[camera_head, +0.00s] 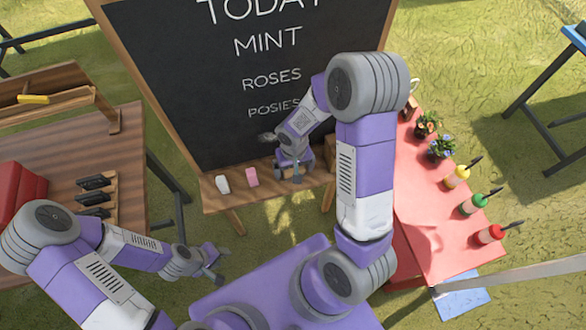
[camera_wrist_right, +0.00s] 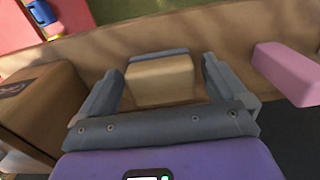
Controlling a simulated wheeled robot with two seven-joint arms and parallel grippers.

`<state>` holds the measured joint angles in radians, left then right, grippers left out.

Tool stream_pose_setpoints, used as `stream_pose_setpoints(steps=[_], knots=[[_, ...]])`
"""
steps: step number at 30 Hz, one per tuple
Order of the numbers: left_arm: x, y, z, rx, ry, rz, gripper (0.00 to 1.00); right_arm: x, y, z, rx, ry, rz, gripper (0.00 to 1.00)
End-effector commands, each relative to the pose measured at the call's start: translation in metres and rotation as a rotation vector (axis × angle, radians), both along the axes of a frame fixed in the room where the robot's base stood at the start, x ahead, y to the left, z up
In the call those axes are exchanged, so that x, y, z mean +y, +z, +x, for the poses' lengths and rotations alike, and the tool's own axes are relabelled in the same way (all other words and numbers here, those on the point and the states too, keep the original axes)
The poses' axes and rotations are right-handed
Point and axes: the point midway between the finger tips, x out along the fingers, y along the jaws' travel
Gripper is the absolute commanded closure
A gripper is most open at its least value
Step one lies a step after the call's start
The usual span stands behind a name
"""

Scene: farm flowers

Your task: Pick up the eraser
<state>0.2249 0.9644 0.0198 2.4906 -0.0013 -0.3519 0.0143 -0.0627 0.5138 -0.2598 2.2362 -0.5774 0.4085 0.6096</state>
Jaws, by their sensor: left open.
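The eraser (camera_wrist_right: 160,82), a tan block with a grey-blue far edge, sits on the wooden ledge in the right wrist view. My right gripper (camera_wrist_right: 162,76) is open, with one finger on each side of it; a narrow gap shows at the right finger. In the head view my right gripper (camera_head: 287,172) is down at the chalkboard ledge (camera_head: 240,199) and hides most or all of the eraser. My left gripper (camera_head: 211,267) is open and empty, low at the left, well away from the ledge.
A pink block (camera_head: 251,176) and a white block (camera_head: 222,183) lie on the ledge left of my right gripper. A wooden box (camera_wrist_right: 40,105) stands close on its other side. The chalkboard (camera_head: 230,90) rises behind. A red table (camera_head: 440,230) holds plants and bottles.

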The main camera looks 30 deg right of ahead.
Motion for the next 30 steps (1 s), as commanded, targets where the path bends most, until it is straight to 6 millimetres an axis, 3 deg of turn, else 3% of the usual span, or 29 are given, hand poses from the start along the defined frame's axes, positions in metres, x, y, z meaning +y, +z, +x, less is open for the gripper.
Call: stream_pose_setpoints(steps=[1,9,11,19,30], knots=[[0.000,0.000,0.000,0.000,0.000,0.000,0.57,0.000,0.000,0.000,0.000,0.000,0.000,0.09],[0.000,0.000,0.000,0.000,0.000,0.000,0.57,0.000,0.000,0.000,0.000,0.001,0.000,0.51],[0.000,0.000,0.000,0.000,0.000,0.000,0.57,0.000,0.000,0.000,0.000,0.001,0.000,0.57],[0.000,0.003,0.000,0.000,0.000,0.000,0.57,0.000,0.010,0.001,-0.002,0.001,0.000,0.57],[0.000,0.021,0.000,0.000,0.000,0.000,0.57,0.000,0.081,0.001,-0.004,0.001,0.001,0.57]])
